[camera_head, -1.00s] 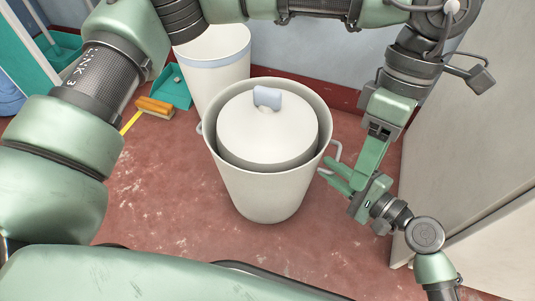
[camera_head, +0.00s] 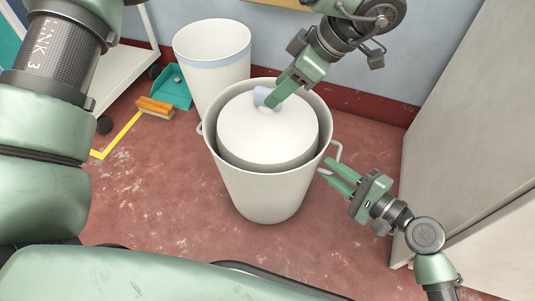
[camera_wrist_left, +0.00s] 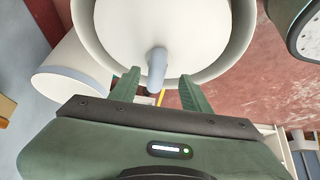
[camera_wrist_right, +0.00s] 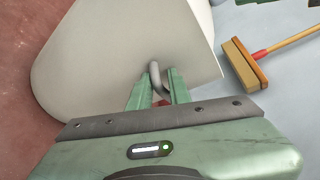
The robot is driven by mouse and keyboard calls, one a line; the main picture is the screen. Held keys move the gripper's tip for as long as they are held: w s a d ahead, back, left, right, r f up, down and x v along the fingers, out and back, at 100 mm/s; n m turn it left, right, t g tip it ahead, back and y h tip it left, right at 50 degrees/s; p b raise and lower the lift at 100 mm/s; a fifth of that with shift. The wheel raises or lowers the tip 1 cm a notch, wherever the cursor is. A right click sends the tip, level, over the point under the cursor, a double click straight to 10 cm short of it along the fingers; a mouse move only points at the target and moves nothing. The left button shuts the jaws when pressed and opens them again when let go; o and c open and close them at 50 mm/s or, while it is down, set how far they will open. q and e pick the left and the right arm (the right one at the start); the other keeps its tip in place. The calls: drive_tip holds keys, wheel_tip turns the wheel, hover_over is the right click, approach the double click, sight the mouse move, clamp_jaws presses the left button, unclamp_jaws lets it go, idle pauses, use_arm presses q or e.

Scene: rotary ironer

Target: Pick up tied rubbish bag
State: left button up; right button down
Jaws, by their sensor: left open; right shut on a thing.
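The rubbish bag (camera_head: 262,140) is a smooth white rounded form inside a white bin (camera_head: 264,190), with a pale blue-grey tied top (camera_head: 261,94) standing up. My left gripper (camera_head: 280,93) is over the bag at that tied top. In the left wrist view its open fingers (camera_wrist_left: 157,82) lie either side of the tied top (camera_wrist_left: 156,62); contact cannot be told. My right gripper (camera_head: 324,168) is shut on the bin's right handle (camera_head: 337,150). The handle (camera_wrist_right: 155,72) also shows between its fingers in the right wrist view. The bag's lower part is hidden in the bin.
A second white bin (camera_head: 212,60) with a blue band stands behind. A pale cabinet (camera_head: 475,110) stands at the right. The red floor in front is clear.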

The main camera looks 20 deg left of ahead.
sight(272, 90)
use_arm(q)
drive_tip(key=x, duration=0.5)
drive_tip(key=shift+w+a+r, duration=0.25)
clamp_jaws()
drive_tip(key=shift+r, duration=0.15)
idle(1.0)
